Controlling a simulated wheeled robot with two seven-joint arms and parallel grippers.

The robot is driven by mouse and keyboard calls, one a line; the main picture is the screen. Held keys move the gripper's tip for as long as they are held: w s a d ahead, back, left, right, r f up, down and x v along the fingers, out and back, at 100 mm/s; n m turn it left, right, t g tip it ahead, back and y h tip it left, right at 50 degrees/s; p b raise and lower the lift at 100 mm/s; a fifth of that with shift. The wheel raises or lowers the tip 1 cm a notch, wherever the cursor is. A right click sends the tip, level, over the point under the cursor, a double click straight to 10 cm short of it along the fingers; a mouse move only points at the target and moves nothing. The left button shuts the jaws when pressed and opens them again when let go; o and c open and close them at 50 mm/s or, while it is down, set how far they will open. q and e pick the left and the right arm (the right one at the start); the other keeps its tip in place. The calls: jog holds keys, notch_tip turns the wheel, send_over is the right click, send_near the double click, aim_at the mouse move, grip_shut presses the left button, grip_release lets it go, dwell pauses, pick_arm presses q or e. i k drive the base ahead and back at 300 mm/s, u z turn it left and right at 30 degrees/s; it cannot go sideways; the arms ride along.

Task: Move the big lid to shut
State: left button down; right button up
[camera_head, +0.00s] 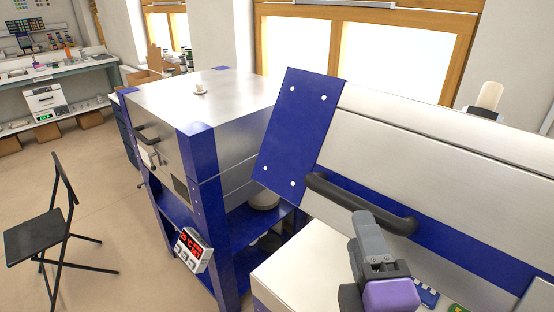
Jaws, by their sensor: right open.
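The big lid (420,160) is a large pale metal panel with blue corner plates, at the right. It stands tilted up, its front face toward me, above a pale kiln body (295,275). A thick dark bar handle (335,192) runs along the lid's lower front. My right gripper (368,230), with grey fingers and a purple body, is open at the handle's right half. Its fingers overlap the handle in the picture; I cannot tell if they touch it. My left gripper is not in view.
A second blue and metal kiln (200,110) stands shut left of the lid, with a small lit controller (191,250) on its front. A black folding chair (40,235) stands on the open floor at left. Small coloured items (425,295) lie beside my gripper.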

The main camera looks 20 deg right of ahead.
aim_at(466, 197)
jog(key=k, duration=1.5)
